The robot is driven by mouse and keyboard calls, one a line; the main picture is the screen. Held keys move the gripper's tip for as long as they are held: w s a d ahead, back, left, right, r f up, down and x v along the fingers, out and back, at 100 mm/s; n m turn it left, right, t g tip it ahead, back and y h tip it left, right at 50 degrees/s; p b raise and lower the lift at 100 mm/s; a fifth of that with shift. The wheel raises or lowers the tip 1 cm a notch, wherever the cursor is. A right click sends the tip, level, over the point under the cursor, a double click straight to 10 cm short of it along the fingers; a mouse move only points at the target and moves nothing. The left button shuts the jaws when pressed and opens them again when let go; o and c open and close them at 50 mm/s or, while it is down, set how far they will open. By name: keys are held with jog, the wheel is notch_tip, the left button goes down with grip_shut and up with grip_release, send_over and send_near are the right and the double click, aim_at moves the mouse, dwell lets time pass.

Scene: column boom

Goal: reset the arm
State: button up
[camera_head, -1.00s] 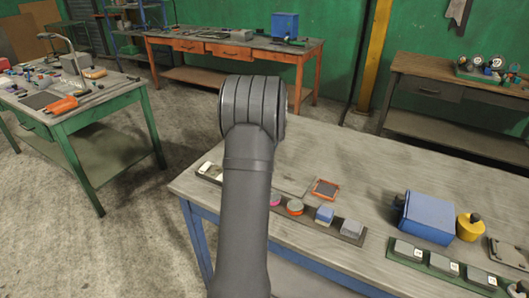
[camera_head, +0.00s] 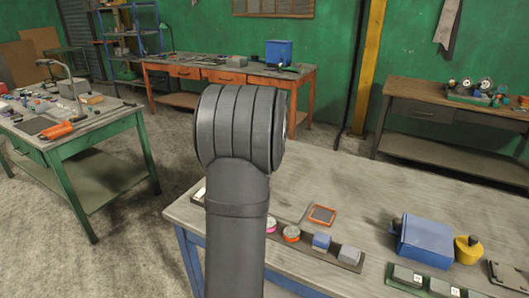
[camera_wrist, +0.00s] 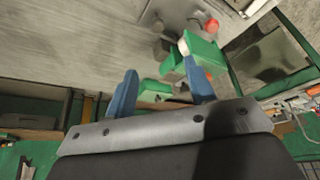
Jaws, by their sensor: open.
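My gripper (camera_wrist: 162,92) shows in the wrist view as two blue fingers standing apart, open, with nothing between them that I can see it hold. Beyond the fingers are green blocks or boxes (camera_wrist: 203,50) and a red round knob (camera_wrist: 212,26), too blurred to name. In the head view my dark arm rises in the middle and hides part of the workbench (camera_head: 410,190); the gripper itself is not visible there.
On the workbench lie a dark strip with small parts (camera_head: 348,255), an orange-framed pad (camera_head: 322,215), a blue box (camera_head: 424,240), a yellow part (camera_head: 467,249) and a green strip (camera_head: 430,279). A green table (camera_head: 100,125) stands left. An orange bench (camera_head: 215,77) stands behind.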

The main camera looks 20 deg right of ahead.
jog(key=shift+f, duration=0.1)
jog(key=x, duration=1.7)
jog(key=shift+f, duration=0.3)
jog(key=shift+s+d+r, duration=0.1)
jog(key=shift+s+d, duration=0.15)
jog(key=shift+d, duration=0.1)
jog(key=shift+o, duration=0.4)
